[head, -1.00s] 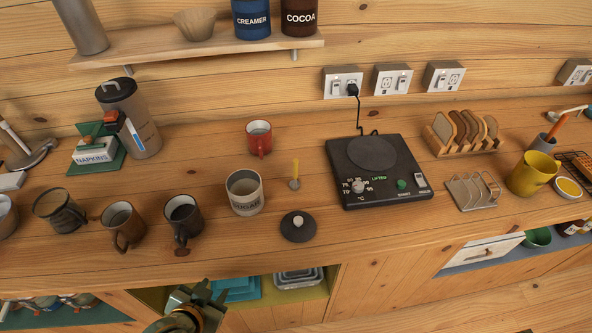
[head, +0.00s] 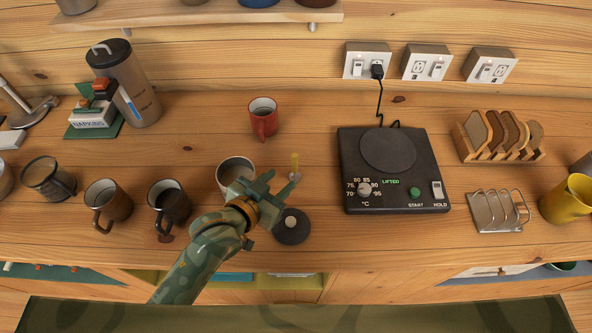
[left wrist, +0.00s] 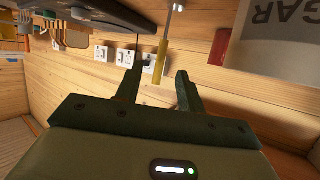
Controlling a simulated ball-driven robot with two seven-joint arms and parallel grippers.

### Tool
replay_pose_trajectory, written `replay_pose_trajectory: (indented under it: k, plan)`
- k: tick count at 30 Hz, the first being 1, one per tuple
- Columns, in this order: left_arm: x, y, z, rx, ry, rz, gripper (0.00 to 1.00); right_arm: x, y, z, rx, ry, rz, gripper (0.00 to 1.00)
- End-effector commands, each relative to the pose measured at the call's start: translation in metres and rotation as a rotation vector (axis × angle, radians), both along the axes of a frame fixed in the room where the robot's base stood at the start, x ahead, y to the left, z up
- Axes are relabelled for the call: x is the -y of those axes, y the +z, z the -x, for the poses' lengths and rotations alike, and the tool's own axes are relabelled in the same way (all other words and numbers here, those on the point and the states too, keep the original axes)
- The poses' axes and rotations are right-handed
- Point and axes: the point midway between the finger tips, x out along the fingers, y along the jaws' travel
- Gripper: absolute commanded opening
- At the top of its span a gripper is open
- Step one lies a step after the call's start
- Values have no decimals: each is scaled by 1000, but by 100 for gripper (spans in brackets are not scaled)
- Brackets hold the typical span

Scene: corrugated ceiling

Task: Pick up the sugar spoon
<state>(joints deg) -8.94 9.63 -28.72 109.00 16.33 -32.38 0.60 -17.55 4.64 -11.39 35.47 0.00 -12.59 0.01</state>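The sugar spoon (head: 295,166) has a yellow handle and a small metal bowl. My left gripper (head: 281,186) is open and empty, just short of the spoon, and partly covers the jar. In the left wrist view the spoon's yellow handle (left wrist: 161,61) shows between the two spread fingers (left wrist: 158,92). No contact is visible. The jar, lettered "GAR", also shows there (left wrist: 285,38). My right gripper is not in view.
A dark lid with a knob (head: 292,228) lies in front of the spoon. A red mug (head: 264,121) stands behind it. A black hot plate (head: 352,150) is to the right. Several dark mugs, including one (head: 168,205), stand left of the jar.

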Motion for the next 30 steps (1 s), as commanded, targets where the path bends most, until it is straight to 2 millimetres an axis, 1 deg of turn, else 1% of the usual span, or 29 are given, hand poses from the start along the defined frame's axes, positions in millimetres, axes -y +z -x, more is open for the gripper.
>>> replay_pose_trajectory:
  k: [1,4,6,11,16,19,22,28,29,30]
  plan:
    - [6,-7,-10,1,1,2,39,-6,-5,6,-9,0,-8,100]
    - [16,-14,-26,2,0,1,39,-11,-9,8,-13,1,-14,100]
    - [21,-17,-33,1,0,1,39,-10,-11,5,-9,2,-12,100]
    - [26,-22,-42,0,0,0,39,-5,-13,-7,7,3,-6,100]
    - [36,-40,-61,-1,0,-1,39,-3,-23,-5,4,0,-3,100]
    - [43,-45,-73,0,0,1,39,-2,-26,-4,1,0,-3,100]
    - [46,-47,-78,-1,0,-1,39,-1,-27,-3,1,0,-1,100]
    - [46,-46,-79,0,1,-2,39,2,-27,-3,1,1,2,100]
    - [46,-46,-79,0,1,-2,33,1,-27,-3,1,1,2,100]
    - [46,-46,-79,0,1,-2,22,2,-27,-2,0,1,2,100]
